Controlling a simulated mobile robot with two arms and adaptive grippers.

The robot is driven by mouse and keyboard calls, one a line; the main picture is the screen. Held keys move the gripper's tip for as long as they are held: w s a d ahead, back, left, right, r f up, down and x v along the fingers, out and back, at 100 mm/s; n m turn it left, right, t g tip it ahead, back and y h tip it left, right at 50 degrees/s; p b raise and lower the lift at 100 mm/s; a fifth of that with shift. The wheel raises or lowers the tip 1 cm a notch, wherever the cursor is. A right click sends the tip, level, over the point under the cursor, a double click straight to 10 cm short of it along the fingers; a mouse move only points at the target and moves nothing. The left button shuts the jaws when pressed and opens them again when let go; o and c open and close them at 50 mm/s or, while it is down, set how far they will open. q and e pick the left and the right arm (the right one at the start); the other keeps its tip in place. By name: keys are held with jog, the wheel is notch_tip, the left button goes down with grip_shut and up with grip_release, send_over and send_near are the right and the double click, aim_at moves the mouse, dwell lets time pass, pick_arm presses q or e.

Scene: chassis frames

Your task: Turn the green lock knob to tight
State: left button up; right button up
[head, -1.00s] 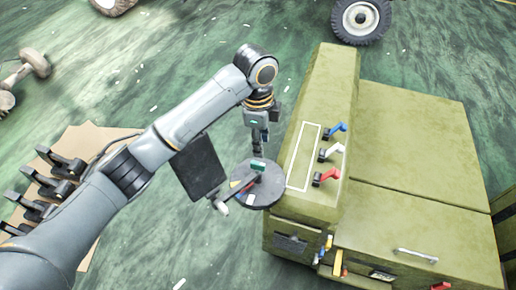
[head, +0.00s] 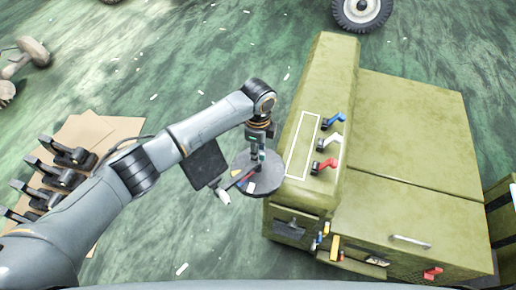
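A dark round disc (head: 266,184) stands beside the olive cabinet's left side, with small coloured parts and a white-tipped crank handle (head: 222,196) at its left. A small green part (head: 262,156) shows at the disc's far edge; it may be the green lock knob, but it is too small to read its setting. My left gripper (head: 256,151) points down right at this green part and partly hides it. I cannot tell whether its fingers touch or are closed on it. My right gripper is not in view.
The olive cabinet (head: 405,130) fills the right side, with blue (head: 334,120), white (head: 329,142) and red (head: 325,165) levers on its top. Black clamp-like parts (head: 62,175) lie on cardboard (head: 95,135) at left. A wheel (head: 362,12) is at the top. Open green floor lies between.

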pick_arm(q)
jog(key=shift+f, duration=0.4)
grip_shut()
jog(key=shift+m, duration=0.3)
jog(key=m, duration=0.8)
jog(key=shift+b, duration=0.3)
jog(key=m+b, duration=0.1)
jog(key=m, duration=0.4)
jog(key=shift+r+m+b, duration=0.1)
jog(key=shift+m+b, duration=0.45)
jog(key=shift+m, duration=1.55)
